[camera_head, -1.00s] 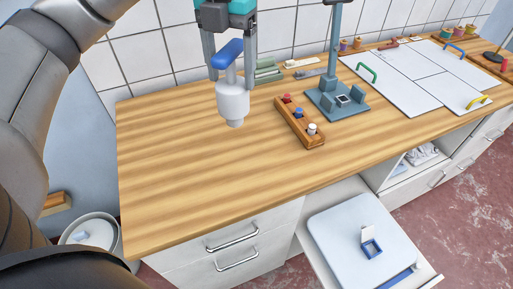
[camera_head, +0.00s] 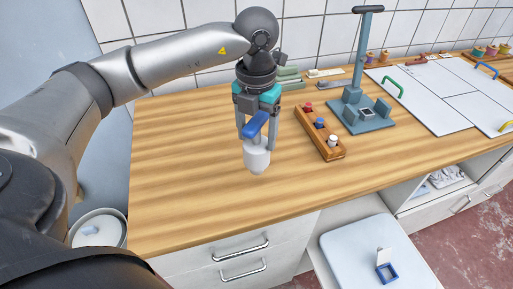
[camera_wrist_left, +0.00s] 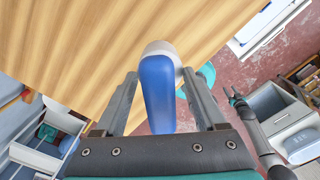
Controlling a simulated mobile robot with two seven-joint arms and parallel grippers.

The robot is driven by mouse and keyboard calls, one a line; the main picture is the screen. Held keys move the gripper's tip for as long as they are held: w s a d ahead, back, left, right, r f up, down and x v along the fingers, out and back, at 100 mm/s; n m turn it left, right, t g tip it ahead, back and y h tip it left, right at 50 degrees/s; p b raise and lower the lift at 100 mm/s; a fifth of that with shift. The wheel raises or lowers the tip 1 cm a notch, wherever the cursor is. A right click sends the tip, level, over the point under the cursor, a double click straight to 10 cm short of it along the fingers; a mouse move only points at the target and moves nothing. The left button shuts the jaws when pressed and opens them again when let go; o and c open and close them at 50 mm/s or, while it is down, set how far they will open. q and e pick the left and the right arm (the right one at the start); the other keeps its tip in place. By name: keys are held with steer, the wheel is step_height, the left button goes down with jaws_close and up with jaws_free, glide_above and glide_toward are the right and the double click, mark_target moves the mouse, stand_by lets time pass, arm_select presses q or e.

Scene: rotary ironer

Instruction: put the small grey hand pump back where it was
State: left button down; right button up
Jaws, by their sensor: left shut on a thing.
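The small hand pump (camera_head: 257,158) has a pale grey-white body and a blue handle (camera_head: 255,124). My left gripper (camera_head: 256,132) is shut on it, over the wooden worktop (camera_head: 200,180), to the left of the small wooden tray. The pump looks roughly upright, with its narrow end down. I cannot tell whether that end touches the wood. In the left wrist view the blue handle (camera_wrist_left: 157,92) lies between the fingers and hides most of the pale body. The right gripper (camera_wrist_left: 232,95) shows small at the right of that view; its opening is unclear.
The wooden tray (camera_head: 334,153) with small coloured-top pieces stands right of the pump. Behind it is a blue-grey stand (camera_head: 368,121). White panels (camera_head: 440,95) with coloured handles lie farther right. The worktop's left part is clear.

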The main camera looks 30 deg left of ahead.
mark_target(256, 142)
arm_select(q)
steer(key=shift+f, duration=2.25)
jaws_free()
step_height(256, 142, up, 12)
steer(key=shift+r, duration=0.15)
